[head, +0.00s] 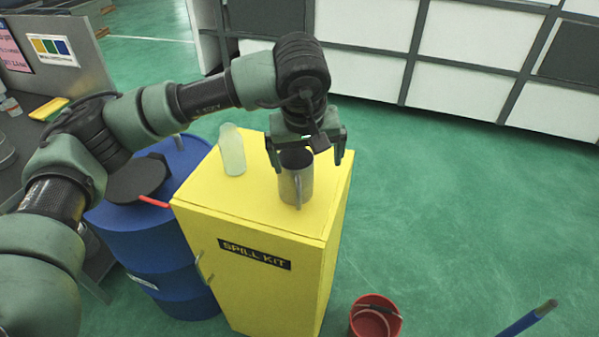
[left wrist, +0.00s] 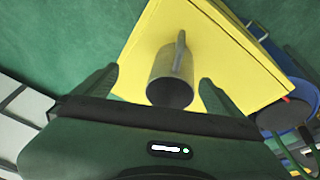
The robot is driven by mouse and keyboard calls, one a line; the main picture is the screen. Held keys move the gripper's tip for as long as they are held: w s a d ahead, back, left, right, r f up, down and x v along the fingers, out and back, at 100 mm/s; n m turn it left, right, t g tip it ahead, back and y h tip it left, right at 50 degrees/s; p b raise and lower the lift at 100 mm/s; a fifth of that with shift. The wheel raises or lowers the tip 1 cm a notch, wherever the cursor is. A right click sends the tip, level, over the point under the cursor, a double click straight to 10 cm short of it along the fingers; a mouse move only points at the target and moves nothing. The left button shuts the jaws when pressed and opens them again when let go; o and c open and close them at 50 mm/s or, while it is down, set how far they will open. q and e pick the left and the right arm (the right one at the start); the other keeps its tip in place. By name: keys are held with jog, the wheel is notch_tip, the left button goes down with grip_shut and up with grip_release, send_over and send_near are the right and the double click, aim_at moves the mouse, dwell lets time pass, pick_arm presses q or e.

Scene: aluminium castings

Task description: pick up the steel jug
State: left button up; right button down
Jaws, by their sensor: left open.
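The steel jug (head: 296,181) stands upright on top of the yellow spill kit cabinet (head: 240,205), with its handle facing the front of the cabinet. My left gripper (head: 308,158) is open above the jug, its fingers on either side of the jug's upper part in the head view. In the left wrist view the jug (left wrist: 172,78) lies between the two spread fingers (left wrist: 158,88), with its dark open mouth toward the gripper and its handle pointing away. I cannot tell whether a finger touches it. My right gripper does not show.
A pale translucent bottle (head: 232,150) stands on the cabinet left of the jug. A blue drum (head: 160,245) stands left of the cabinet. A red bucket (head: 375,318) is on the green floor at the cabinet's right. The floor farther right is mostly clear.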

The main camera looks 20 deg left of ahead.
aim_at(296, 162)
pick_arm(q)
jog(key=shift+w+a+r+y, duration=0.2)
jog(key=shift+a+r+y, duration=0.15)
jog(key=shift+a, duration=0.25)
jog(key=shift+w+a+r+y, duration=0.15)
jog(key=shift+a+r+y, duration=0.1)
jog(key=shift+a+r, duration=0.25)
jog(key=shift+a, duration=0.45)
jog(key=p+x, duration=0.1)
jog(key=x, duration=0.1)
jog(key=p+x, duration=0.1)
jog(key=x, duration=0.2)
jog(key=p+x, duration=0.2)
jog(key=shift+w+d+f, duration=0.15)
jog(key=shift+w+d, duration=0.15)
jog(key=c, duration=2)
jog(key=shift+c, duration=0.6)
